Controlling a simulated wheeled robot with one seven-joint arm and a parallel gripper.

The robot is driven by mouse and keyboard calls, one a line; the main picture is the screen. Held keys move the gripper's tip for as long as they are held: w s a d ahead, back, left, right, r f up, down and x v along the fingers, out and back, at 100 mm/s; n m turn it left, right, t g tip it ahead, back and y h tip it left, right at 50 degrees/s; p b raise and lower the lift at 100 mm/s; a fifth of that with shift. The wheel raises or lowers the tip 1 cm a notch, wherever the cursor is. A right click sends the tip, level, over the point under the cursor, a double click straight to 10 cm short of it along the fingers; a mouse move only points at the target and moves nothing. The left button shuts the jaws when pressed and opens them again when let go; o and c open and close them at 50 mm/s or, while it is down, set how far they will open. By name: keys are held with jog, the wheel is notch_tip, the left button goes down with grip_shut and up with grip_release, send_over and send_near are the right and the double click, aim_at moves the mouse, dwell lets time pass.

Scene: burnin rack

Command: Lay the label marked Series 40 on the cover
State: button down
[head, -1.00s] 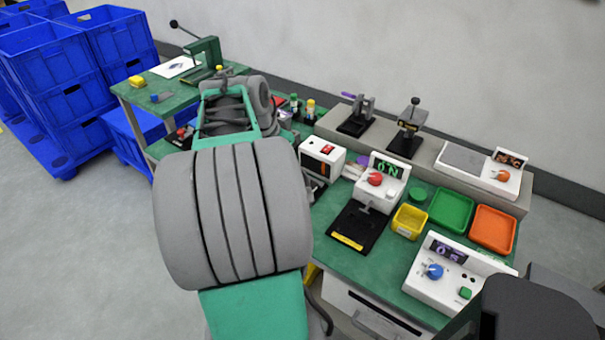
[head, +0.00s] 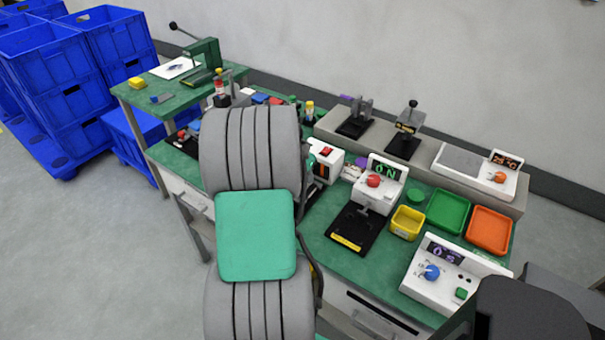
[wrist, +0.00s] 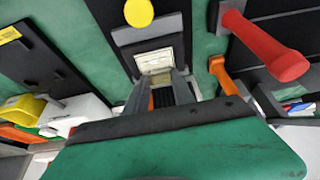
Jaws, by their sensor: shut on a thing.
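In the wrist view my gripper (wrist: 160,76) is shut on a small cream-white piece, which looks like a label (wrist: 155,61), held between the fingertips. Its print is too small to read, so I cannot tell whether it says Series 40. A yellow round knob (wrist: 138,12) lies just beyond it. In the head view my arm hides the gripper and the held piece. I cannot make out the cover for sure in either view.
A red handle (wrist: 265,45) and an orange handle (wrist: 222,75) stick out at right in the wrist view.

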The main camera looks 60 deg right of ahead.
jog(key=c, duration=1.1)
grip_release()
jog(key=shift+f, duration=0.1)
jog(key=shift+r, duration=0.3)
jog(key=s+v, duration=0.1)
jog(key=v, duration=1.1)
jog(key=w+a+n+t+y, duration=0.1)
jog(key=w+a+n, duration=0.4)
jog(key=a, duration=0.5)
jog(key=w+a+n+t, duration=0.2)
jog(key=w+a+n, duration=0.1)
jog(key=w+a, duration=0.55)
jog(key=s+a+f+n+y, duration=0.1)
jog(key=a+n, duration=0.3)
jog(key=a, duration=0.4)
jog(key=s+a+f+n+y, duration=0.1)
jog(key=a+n, duration=0.3)
jog(key=a, duration=0.5)
jog(key=s+a+f+n+y, duration=0.1)
jog(key=a+n, duration=0.3)
jog(key=a, duration=0.5)
jog(key=shift+s+a+t+y, duration=0.1)
jog(key=shift+s+t+y, duration=0.2)
jog(key=shift+t, duration=0.1)
